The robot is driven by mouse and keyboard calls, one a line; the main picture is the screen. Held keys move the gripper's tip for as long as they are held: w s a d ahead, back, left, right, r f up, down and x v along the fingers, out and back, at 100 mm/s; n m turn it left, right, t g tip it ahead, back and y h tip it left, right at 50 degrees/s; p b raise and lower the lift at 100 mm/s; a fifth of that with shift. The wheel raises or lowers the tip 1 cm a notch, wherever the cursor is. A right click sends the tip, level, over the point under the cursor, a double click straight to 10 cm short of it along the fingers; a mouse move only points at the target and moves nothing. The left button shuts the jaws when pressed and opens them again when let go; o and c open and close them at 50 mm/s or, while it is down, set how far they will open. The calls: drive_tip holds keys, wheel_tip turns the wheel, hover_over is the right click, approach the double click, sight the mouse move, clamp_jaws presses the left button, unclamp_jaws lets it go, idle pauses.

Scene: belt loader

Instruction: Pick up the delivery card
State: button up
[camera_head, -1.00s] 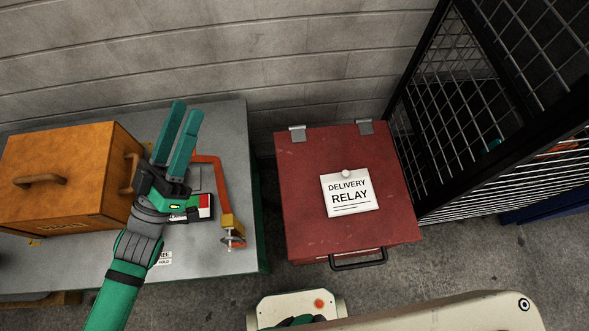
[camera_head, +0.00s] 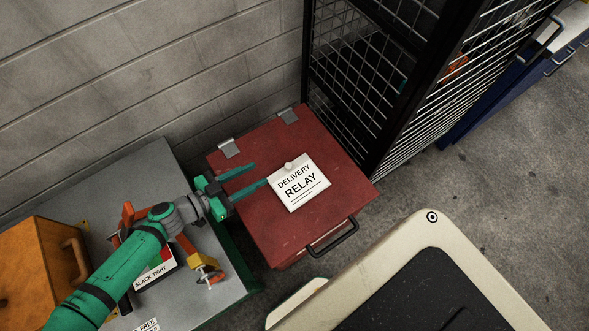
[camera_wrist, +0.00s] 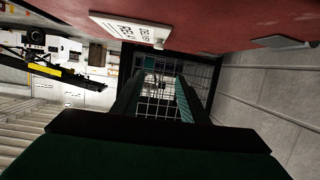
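The delivery card (camera_head: 299,183) is a white sheet reading "DELIVERY RELAY". It lies on the lid of a red box (camera_head: 256,227), with a small pale round knob (camera_head: 289,167) at its top edge. My gripper (camera_head: 260,174) is open and empty, its two green fingers pointing at the card from the left, over the red lid. The lower finger's tip appears close to the card's left edge; I cannot tell whether it touches. In the wrist view the card (camera_wrist: 128,31) shows edge-on at the top, beside the open fingers (camera_wrist: 160,92).
A grey table (camera_head: 148,175) on the left holds an orange-brown case (camera_head: 32,262) and an orange clamp (camera_head: 205,266). A black mesh cage (camera_head: 375,90) stands right behind the red box. A grey block wall (camera_head: 130,80) runs behind. Floor is open at right (camera_head: 500,210).

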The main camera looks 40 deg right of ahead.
sight(287, 166)
drive_tip(key=shift+s+d+f+m+g+y, duration=0.15)
drive_tip(key=shift+d+f+m+g, duration=0.05)
drive_tip(key=shift+f, duration=0.35)
drive_tip(key=shift+s+d+f+m+g+y, duration=0.1)
drive_tip(key=shift+d+f+m+g+y, duration=0.1)
drive_tip(key=shift+f, duration=0.3)
drive_tip(key=shift+d+f, duration=0.2)
drive_tip(key=x, duration=1)
drive_tip(key=shift+w+f, duration=0.15)
drive_tip(key=shift+c, duration=0.6)
clamp_jaws()
